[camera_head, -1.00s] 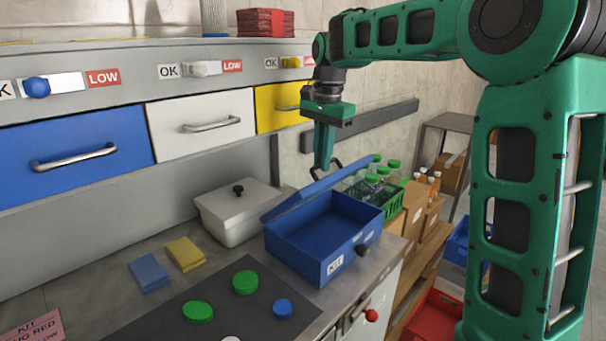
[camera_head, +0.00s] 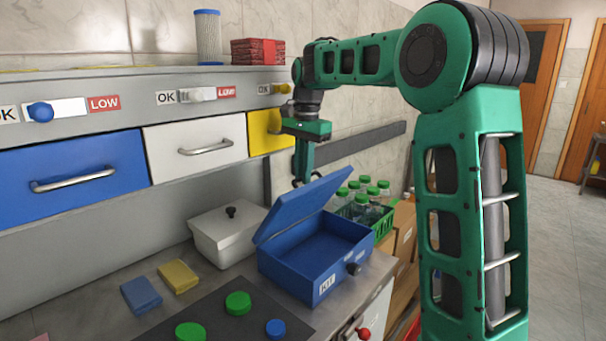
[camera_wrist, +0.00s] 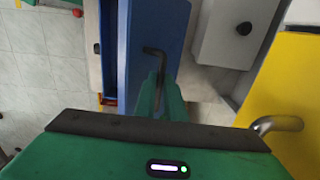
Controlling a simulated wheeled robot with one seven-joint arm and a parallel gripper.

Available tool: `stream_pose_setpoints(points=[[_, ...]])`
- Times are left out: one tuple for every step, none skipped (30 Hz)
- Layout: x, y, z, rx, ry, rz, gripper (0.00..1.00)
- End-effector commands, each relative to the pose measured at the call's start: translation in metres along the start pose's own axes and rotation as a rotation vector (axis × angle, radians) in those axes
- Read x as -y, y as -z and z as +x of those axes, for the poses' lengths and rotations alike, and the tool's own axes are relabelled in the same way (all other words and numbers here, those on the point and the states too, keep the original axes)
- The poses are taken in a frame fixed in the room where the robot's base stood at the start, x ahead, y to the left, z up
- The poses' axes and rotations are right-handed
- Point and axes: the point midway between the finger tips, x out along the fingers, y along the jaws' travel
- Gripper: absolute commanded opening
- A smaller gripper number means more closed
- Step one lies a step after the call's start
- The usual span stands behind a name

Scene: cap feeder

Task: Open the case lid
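The blue case (camera_head: 297,283), marked KIT, stands on the counter with its inside showing. Its lid (camera_head: 303,209) is raised and tilted up steeply along the left and back side. In the wrist view the lid's outer face (camera_wrist: 172,28) lies ahead of my gripper (camera_wrist: 161,78), with a bent black handle (camera_wrist: 153,50) on it. The handle runs in between my two close-set green fingers, which appear shut on it. In the head view my gripper (camera_head: 301,180) hangs behind the lid, its tips partly hidden.
A white lidded box (camera_head: 222,238) stands close left of the case. A green crate of bottles (camera_head: 382,228) is behind it to the right. White (camera_head: 196,150) and yellow drawers (camera_head: 262,133) with bar handles are near my gripper. Sponges and round green pieces lie in front.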

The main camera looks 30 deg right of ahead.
Motion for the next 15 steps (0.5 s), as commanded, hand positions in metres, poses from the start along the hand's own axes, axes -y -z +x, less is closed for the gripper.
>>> stream_pose_setpoints(points=[[0.000, 0.001, 0.005, 0.004, -0.006, 0.001, 0.21], [-0.001, 0.001, 0.005, 0.004, -0.006, 0.001, 0.28], [-0.001, 0.001, 0.004, 0.003, -0.006, 0.001, 0.28], [-0.001, 0.001, 0.004, 0.003, -0.005, 0.001, 0.28], [-0.001, 0.001, 0.003, 0.003, -0.004, 0.001, 0.28], [-0.001, 0.000, 0.003, 0.002, -0.004, 0.001, 0.28], [-0.001, 0.000, 0.002, 0.002, -0.003, 0.001, 0.28], [-0.001, 0.000, 0.002, 0.002, -0.003, 0.001, 0.28], [-0.001, 0.000, 0.001, 0.002, -0.003, 0.000, 0.28], [-0.001, 0.000, 0.001, 0.002, -0.002, 0.000, 0.28], [0.000, 0.000, -0.001, 0.001, -0.002, 0.000, 0.28], [0.000, 0.000, -0.003, 0.001, -0.001, 0.001, 0.28], [0.000, 0.000, -0.006, 0.000, -0.001, 0.001, 0.28], [0.000, 0.000, -0.009, 0.000, -0.001, 0.001, 0.28], [0.001, 0.001, -0.015, 0.000, -0.001, 0.001, 0.28]])
